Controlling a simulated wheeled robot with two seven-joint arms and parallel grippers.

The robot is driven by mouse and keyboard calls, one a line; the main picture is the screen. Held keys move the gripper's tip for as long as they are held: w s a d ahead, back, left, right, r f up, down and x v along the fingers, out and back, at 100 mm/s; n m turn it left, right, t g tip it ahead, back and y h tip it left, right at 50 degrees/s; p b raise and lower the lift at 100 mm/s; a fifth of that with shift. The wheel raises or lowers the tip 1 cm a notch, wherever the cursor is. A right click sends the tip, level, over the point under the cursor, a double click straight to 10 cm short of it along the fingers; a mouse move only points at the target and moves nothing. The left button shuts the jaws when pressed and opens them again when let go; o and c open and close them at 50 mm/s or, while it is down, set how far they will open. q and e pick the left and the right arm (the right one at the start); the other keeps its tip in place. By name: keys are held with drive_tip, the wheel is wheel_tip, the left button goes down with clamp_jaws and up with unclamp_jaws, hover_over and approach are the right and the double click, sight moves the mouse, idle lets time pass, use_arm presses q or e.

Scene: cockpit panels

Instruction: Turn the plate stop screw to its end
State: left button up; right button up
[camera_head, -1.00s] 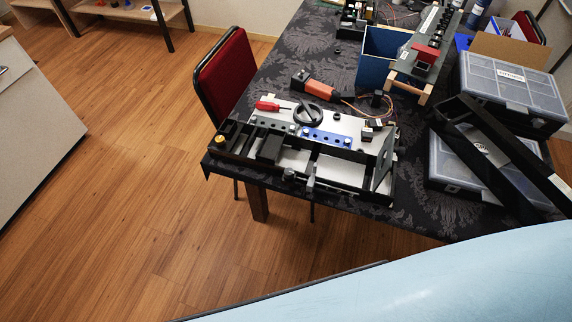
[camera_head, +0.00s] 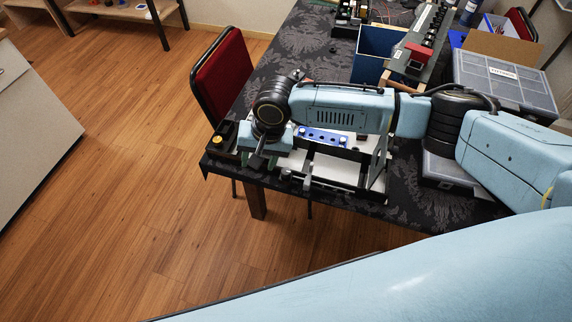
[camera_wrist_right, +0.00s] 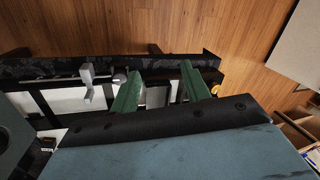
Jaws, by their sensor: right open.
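The fixture (camera_head: 335,172) is a black frame with light plates at the table's front edge, partly hidden by my right arm. I cannot tell for sure which part is the plate stop screw. A brass-yellow knob (camera_head: 216,141) sits at its left end and shows in the right wrist view (camera_wrist_right: 216,90). A grey lever (camera_wrist_right: 88,82) and a small round end (camera_wrist_right: 120,77) are on the front rail. My right gripper (camera_head: 258,162) points down over the fixture's left part. In the right wrist view its green fingers (camera_wrist_right: 160,72) are apart and empty, between the lever and the yellow knob.
A red chair (camera_head: 222,80) stands left of the table. A blue bin (camera_head: 373,52), a rail assembly (camera_head: 425,45) and grey cases (camera_head: 505,82) fill the back and right. The floor in front is clear.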

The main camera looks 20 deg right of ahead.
sight(286, 171)
drive_tip(key=w+d+r+m+h, duration=0.1)
drive_tip(key=d+r+m+h, duration=0.15)
drive_tip(key=d+r, duration=0.35)
drive_tip(key=shift+m+g, duration=0.4)
drive_tip(key=shift+m, duration=0.05)
drive_tip(key=f, duration=0.4)
drive_tip(key=f+b, duration=0.1)
drive_tip(key=f, duration=0.4)
drive_tip(key=d+f, duration=0.1)
drive_tip(key=f, duration=0.4)
drive_tip(key=shift+c, duration=0.2)
drive_tip(key=c, duration=1)
